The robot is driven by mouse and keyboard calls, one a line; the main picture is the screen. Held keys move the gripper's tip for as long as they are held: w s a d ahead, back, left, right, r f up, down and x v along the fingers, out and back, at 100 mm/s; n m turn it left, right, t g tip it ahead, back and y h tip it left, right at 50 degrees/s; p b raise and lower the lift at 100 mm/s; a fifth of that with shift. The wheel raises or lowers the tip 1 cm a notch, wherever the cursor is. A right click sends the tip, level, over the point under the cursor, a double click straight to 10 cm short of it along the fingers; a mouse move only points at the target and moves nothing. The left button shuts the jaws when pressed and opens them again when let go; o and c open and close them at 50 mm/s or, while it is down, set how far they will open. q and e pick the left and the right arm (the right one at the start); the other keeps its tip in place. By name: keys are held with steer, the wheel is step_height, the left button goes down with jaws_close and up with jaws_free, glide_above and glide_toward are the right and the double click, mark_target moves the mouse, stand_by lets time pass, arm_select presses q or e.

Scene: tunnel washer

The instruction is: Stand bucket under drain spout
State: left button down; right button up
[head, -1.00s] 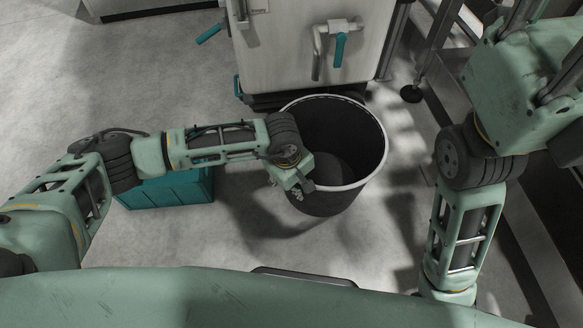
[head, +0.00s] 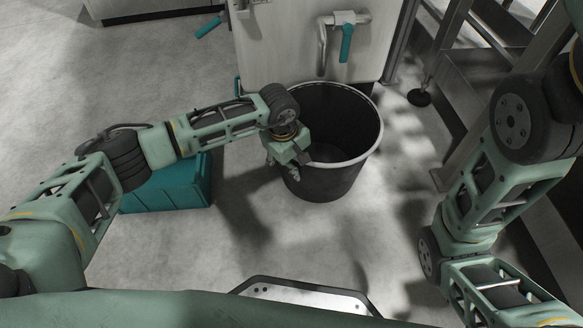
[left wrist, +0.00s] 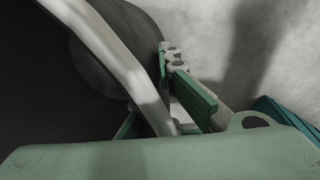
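A dark grey bucket (head: 340,185) with a pale rim is upright in front of a pale cabinet; I cannot tell whether its base touches the floor. The bent metal drain spout (head: 322,50) with a teal valve handle (head: 346,43) sticks out of the cabinet's face, its lower end just beyond the bucket's far rim in the picture. My left gripper (head: 284,162) is at the bucket's near left rim. In the left wrist view, the rim (left wrist: 122,62) runs between the fingers (left wrist: 165,115), which look closed on it. My right gripper is out of view.
A teal crate (head: 170,190) sits on the floor left of the bucket, beneath my left arm. The cabinet (head: 280,45) stands close behind. Metal frame legs with a round foot (head: 419,97) stand to the right. Floor between the bucket and my base is clear.

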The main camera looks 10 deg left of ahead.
arm_select(q)
steer(key=shift+w+r, duration=0.1)
steer(key=c, duration=2.3)
jaws_free()
steer(key=shift+f, duration=0.2)
steer(key=o, duration=0.9)
steer(key=shift+c, duration=0.2)
steer(key=shift+r, duration=0.1)
